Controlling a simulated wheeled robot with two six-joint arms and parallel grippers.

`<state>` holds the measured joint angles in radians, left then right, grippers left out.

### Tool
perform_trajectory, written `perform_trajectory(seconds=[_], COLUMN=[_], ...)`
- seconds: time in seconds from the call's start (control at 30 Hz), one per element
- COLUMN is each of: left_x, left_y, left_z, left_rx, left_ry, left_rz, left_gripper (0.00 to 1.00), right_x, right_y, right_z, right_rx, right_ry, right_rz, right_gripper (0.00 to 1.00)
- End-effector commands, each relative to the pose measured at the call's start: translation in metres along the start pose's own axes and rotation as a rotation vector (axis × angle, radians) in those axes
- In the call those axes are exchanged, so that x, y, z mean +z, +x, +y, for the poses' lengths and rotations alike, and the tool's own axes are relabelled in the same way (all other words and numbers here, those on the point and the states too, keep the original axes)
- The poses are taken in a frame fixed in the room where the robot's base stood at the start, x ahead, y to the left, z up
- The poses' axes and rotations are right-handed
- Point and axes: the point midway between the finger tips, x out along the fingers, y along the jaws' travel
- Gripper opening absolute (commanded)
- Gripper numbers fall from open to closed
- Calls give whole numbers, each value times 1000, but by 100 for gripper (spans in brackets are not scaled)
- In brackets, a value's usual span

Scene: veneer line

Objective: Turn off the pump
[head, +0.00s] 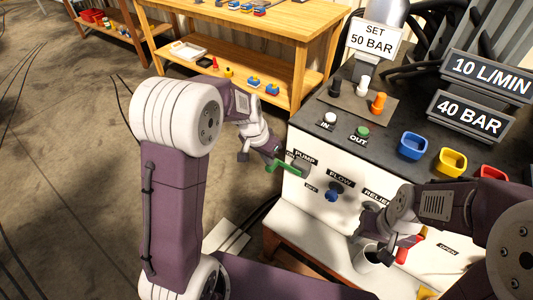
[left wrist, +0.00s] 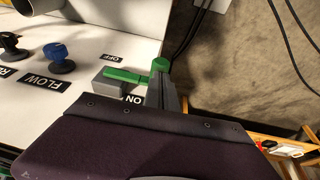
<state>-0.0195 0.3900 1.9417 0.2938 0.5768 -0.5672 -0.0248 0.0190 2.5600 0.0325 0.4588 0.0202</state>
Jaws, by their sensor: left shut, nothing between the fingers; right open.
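The pump switch is a green lever (head: 284,166) on a grey block at the left edge of the white panel, between the PUMP and OFF labels in the head view. In the left wrist view the green lever (left wrist: 128,76) lies between the OFF label (left wrist: 116,58) and the ON label (left wrist: 134,98), with its thick end outward. My left gripper (head: 272,149) is shut and empty at the lever's outer end; in the left wrist view its fingers (left wrist: 161,88) seem to touch it. My right gripper (head: 386,254) is open in front of the panel's lower part.
A blue FLOW knob (head: 333,192) sits right of the pump switch. A white cup (head: 368,262) stands below my right gripper. Blue (head: 412,146), yellow (head: 453,163) and red bins stand on the dark top.

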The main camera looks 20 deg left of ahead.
Motion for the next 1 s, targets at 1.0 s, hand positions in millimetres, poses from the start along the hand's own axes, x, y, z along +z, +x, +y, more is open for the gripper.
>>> perform_trajectory(seconds=[1.0], left_x=[7], left_y=[23], left_z=[-11], left_rx=[195], left_ry=[-62], left_rz=[5], left_gripper=[0], right_x=[3], right_y=[29], right_z=[1], right_rx=[0], right_ry=[0], right_rz=[0], right_gripper=[54])
